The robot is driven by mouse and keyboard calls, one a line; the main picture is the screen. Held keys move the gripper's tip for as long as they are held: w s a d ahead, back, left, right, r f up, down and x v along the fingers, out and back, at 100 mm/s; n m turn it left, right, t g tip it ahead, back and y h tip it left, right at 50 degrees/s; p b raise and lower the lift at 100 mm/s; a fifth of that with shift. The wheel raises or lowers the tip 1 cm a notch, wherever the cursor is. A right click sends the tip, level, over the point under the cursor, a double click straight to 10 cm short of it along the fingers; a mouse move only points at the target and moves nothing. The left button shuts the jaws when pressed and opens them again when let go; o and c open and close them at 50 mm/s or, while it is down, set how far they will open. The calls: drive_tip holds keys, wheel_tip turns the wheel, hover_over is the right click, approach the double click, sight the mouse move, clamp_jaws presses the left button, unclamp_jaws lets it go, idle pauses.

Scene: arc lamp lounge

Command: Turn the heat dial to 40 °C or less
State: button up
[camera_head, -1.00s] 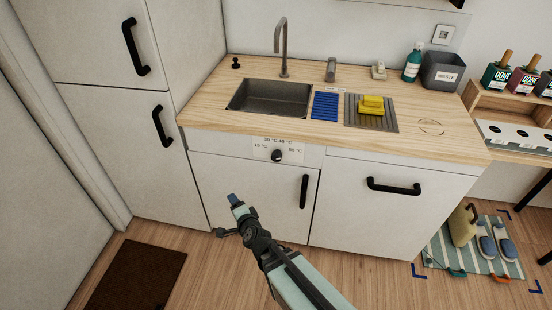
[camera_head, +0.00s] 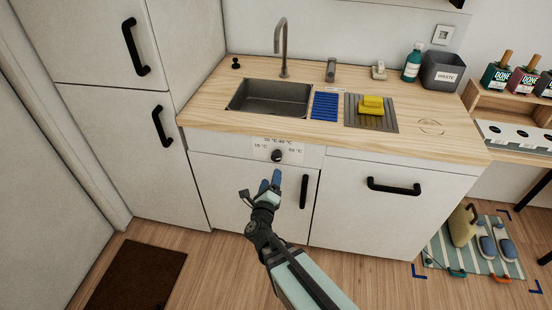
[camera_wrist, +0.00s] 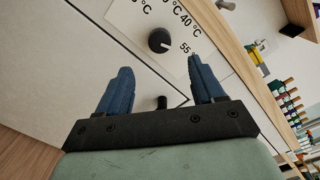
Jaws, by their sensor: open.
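The heat dial is a round black knob (camera_head: 277,156) on a white scale plate (camera_head: 263,152) set in the cabinet front under the sink. In the wrist view the knob (camera_wrist: 159,41) lies beyond my fingertips, between them and slightly above. Printed temperatures ring it, among them 40 °C and a number starting with 55. A small pale mark shows on the knob's lower right, toward the 55. My gripper (camera_head: 270,180) has blue fingers and is open and empty, just below and in front of the dial. It also shows in the wrist view (camera_wrist: 160,75), not touching the knob.
A black door handle (camera_head: 304,191) stands out right of my gripper, and a drawer handle (camera_head: 394,187) is farther right. The wooden counter edge (camera_head: 330,143) overhangs above the dial. The floor before the cabinet is clear near a brown mat (camera_head: 135,275).

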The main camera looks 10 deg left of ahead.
sight(276, 159)
drive_tip(key=w, duration=1.1)
drive_tip(key=shift+w+a, duration=0.2)
drive_tip(key=shift+w, duration=0.2)
drive_tip(key=c, duration=1)
